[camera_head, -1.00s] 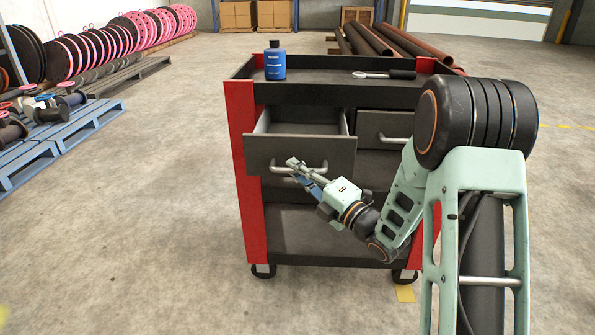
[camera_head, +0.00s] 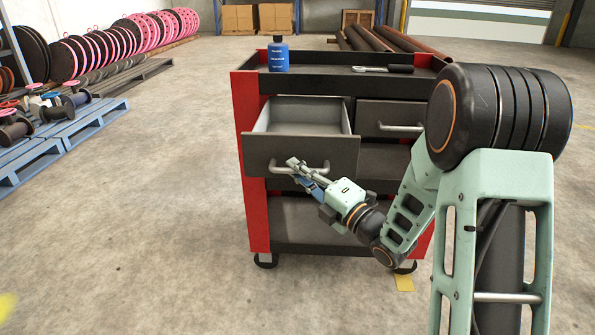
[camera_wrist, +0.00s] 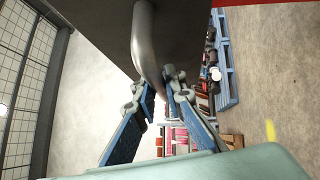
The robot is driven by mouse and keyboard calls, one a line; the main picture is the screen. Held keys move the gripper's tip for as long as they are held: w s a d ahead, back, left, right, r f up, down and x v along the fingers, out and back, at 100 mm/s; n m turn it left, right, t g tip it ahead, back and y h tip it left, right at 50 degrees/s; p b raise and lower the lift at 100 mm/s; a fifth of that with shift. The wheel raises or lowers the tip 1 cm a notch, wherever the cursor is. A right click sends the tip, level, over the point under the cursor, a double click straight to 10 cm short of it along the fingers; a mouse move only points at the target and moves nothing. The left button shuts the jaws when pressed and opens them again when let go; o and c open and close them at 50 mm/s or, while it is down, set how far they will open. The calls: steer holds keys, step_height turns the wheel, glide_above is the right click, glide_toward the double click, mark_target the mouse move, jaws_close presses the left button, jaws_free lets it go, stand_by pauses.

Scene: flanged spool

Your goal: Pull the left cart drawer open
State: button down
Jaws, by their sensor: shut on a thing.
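The left cart drawer (camera_head: 262,152) is pulled out from the red and black cart (camera_head: 255,205), and its light inside shows empty in the head view. Its bar handle (camera_head: 318,168) runs across the drawer front. My gripper (camera_head: 297,168) is at the left part of this handle, shut on it. In the wrist view the handle (camera_wrist: 146,45) comes down between the two blue-padded fingers of my gripper (camera_wrist: 160,88). The exact contact at the fingertips is partly hidden. The right drawer (camera_head: 370,117) is closed, partly hidden behind my arm.
On the cart top stand a blue bottle (camera_head: 278,57) and a wrench (camera_head: 372,69) with a dark handle. Blue pallets (camera_head: 70,130) with spools lie at the left. Brown pipes (camera_head: 385,40) lie behind the cart. The floor left of the cart is clear.

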steer(key=c, duration=2)
jaws_free()
steer(key=shift+o, duration=0.2)
steer(key=v, duration=1.2)
